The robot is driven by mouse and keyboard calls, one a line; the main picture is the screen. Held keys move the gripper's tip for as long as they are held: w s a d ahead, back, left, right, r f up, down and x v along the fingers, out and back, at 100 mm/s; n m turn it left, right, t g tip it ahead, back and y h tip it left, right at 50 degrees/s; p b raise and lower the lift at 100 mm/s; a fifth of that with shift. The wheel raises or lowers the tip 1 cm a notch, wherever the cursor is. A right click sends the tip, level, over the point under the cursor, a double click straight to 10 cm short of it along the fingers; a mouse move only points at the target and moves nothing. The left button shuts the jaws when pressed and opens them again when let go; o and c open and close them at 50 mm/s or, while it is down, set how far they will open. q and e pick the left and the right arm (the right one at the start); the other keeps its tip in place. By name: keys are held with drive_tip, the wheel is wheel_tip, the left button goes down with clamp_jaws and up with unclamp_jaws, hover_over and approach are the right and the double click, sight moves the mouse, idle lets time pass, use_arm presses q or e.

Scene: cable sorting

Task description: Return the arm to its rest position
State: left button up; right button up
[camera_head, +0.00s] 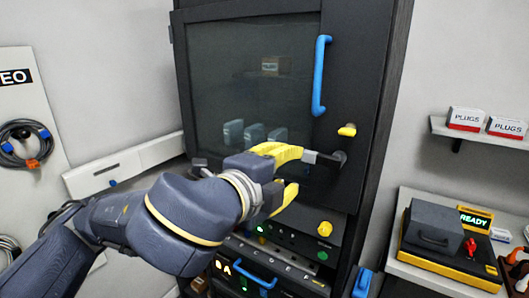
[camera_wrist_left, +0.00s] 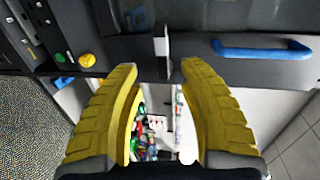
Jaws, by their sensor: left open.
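My left arm comes in from the left in the head view. Its left gripper (camera_head: 296,172) has yellow fingers, spread open in front of the dark cabinet (camera_head: 386,110). The black lever handle (camera_head: 332,158) on the cabinet front is close to the upper fingertip. In the left wrist view the open gripper (camera_wrist_left: 158,70) has a slim black-and-white lever (camera_wrist_left: 162,50) showing between and just beyond its fingertips. I cannot tell whether a finger touches it. Nothing is held. My right gripper does not show.
The cabinet has a glass door (camera_head: 225,90), a blue handle (camera_head: 321,75) and yellow knobs (camera_head: 347,130). A panel with lit buttons (camera_head: 285,262) is below. A shelf with PLUGS boxes (camera_head: 466,118) and a READY device (camera_head: 440,240) stand right. Coiled cables (camera_head: 28,142) hang left.

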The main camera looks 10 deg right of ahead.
use_arm(q)
drive_tip(key=w+a+f+n+y, duration=0.1)
drive_tip(key=a+f+n+y, duration=0.1)
drive_tip(key=a+f+n, duration=0.6)
drive_tip(key=w+a+f+n+y, duration=0.15)
drive_tip(key=a+f, duration=0.25)
drive_tip(key=f, duration=0.8)
drive_tip(key=w+a+f+n+y, duration=0.25)
drive_tip(key=a+f+n, duration=0.3)
drive_tip(key=f, duration=0.45)
drive_tip(key=s+a+f+n+g+y, duration=0.3)
drive_tip(key=s+a+f+g+y, duration=0.35)
drive_tip(key=s+a+f, duration=1.65)
drive_tip(key=s+d+f+g, duration=0.1)
drive_tip(key=d+f, duration=0.1)
drive_tip(key=f, duration=0.9)
drive_tip(key=s+d+f+h, duration=0.1)
drive_tip(key=s+d+f, duration=0.1)
drive_tip(key=f, duration=0.8)
drive_tip(key=s+d+f+g, duration=0.1)
drive_tip(key=d+f, duration=0.2)
drive_tip(key=f, duration=0.8)
drive_tip(key=s+f+n+g+h, duration=0.1)
drive_tip(key=s+f+n+g, duration=0.1)
drive_tip(key=s+f, duration=1.7)
drive_tip(key=s+n, duration=0.1)
drive_tip(key=s, duration=0.1)
drive_tip(key=shift+s+a+n+h, duration=0.3)
drive_tip(key=shift+h, duration=0.05)
